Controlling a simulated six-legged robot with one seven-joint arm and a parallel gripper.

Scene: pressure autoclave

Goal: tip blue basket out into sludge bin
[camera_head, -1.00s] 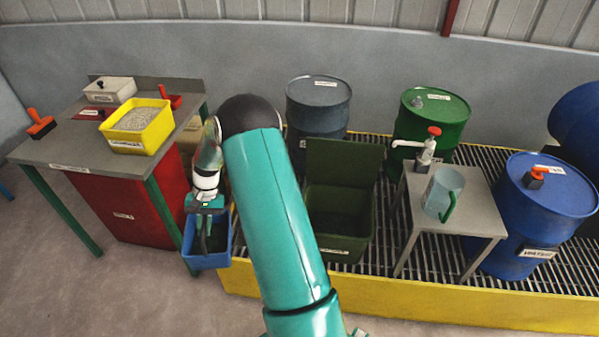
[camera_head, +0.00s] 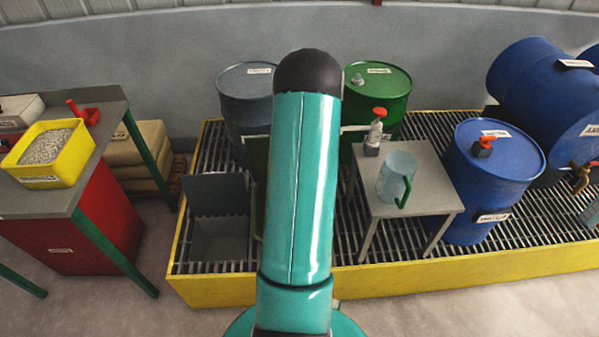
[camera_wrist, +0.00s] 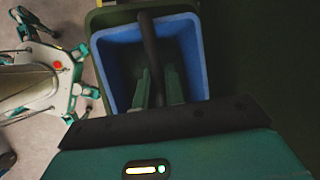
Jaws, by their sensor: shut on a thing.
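The blue basket (camera_wrist: 197,62) hangs below my gripper (camera_wrist: 160,90) in the wrist view. The fingers are shut on its dark handle (camera_wrist: 150,45), which crosses the opening. The basket looks upright, its mouth facing the camera; its inside is dim, so I cannot tell what it holds. A dark green bin edge (camera_wrist: 93,24) shows around the basket, seemingly below it. In the head view my arm hides the gripper, the basket and most of the dark green bin with its raised lid (camera_head: 256,152). I cannot read which bin is the sludge bin.
A grey bin with raised lid (camera_head: 215,190) stands left of the green one on the yellow-edged grating (camera_head: 400,276). A small table (camera_head: 410,195) with a jug (camera_head: 395,177) and several drums stand right and behind. A workbench (camera_head: 85,190) is at left.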

